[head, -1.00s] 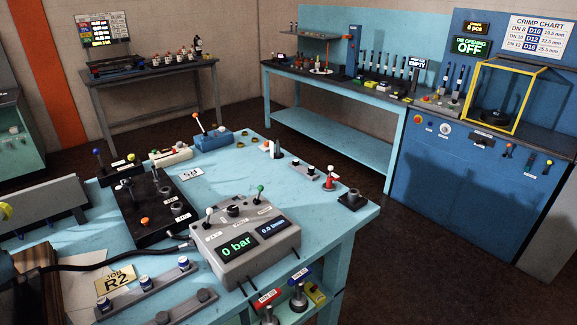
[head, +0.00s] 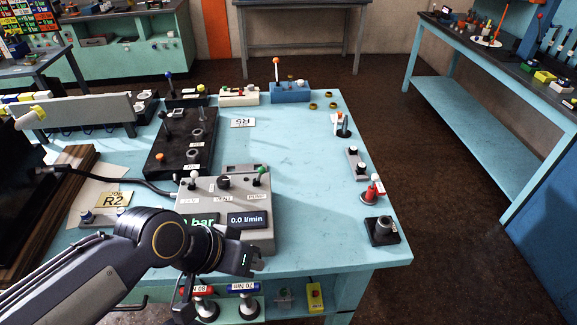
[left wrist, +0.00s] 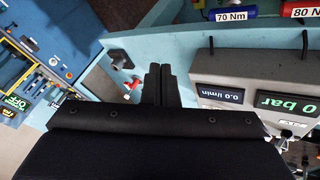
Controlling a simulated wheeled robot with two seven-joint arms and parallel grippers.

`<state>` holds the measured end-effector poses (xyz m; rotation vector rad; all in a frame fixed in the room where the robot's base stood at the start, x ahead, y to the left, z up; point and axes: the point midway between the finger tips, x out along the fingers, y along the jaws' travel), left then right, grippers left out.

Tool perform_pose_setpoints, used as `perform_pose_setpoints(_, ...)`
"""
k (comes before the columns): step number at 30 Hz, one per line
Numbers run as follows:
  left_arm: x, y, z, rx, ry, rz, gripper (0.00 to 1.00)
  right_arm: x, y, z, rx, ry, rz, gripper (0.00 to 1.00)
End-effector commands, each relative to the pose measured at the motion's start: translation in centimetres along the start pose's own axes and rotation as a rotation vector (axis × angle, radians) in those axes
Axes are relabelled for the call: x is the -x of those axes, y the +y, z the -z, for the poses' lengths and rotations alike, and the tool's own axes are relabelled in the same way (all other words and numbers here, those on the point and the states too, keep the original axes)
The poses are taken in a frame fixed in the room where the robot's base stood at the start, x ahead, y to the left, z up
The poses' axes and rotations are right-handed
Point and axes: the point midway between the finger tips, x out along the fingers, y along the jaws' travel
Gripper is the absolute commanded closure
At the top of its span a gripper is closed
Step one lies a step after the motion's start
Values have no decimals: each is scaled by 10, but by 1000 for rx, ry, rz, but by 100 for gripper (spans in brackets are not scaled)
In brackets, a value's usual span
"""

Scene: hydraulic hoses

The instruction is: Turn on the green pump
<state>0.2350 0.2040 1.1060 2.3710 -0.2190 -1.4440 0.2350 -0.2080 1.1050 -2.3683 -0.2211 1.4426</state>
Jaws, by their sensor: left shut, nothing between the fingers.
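The grey pump box (head: 208,188) stands at the front of the blue table. A green-knobbed lever (head: 261,172) stands on its top at the right, and a white-knobbed lever (head: 193,179) at the left. Its flow display (head: 249,219) reads 0.0 l/min. In the left wrist view the box (left wrist: 226,76) is at the right and its other display (left wrist: 286,103) reads 0 bar. My left gripper (head: 256,262) is shut and empty in front of the box, apart from the levers; its fingers (left wrist: 160,84) also show in the left wrist view. My right gripper is not in view.
A black valve block (head: 180,150) with levers stands behind the box. A red-topped lever (head: 373,188) and a black block (head: 381,231) are near the table's right edge. A dark hose (head: 120,186) runs in from the left. The table middle, right of the box, is clear.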

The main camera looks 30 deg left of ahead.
Motion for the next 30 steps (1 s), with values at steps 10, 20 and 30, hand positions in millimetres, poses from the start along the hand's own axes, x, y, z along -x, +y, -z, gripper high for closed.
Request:
perform_pose_setpoints(10,0,-1,2,-9,-6,2,100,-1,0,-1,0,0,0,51)
perform_pose_setpoints(20,-14,-24,95,-353,-248,179,100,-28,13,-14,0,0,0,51)
perform_pose_setpoints(30,-55,-9,212,-672,-450,555,100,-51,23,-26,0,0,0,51)
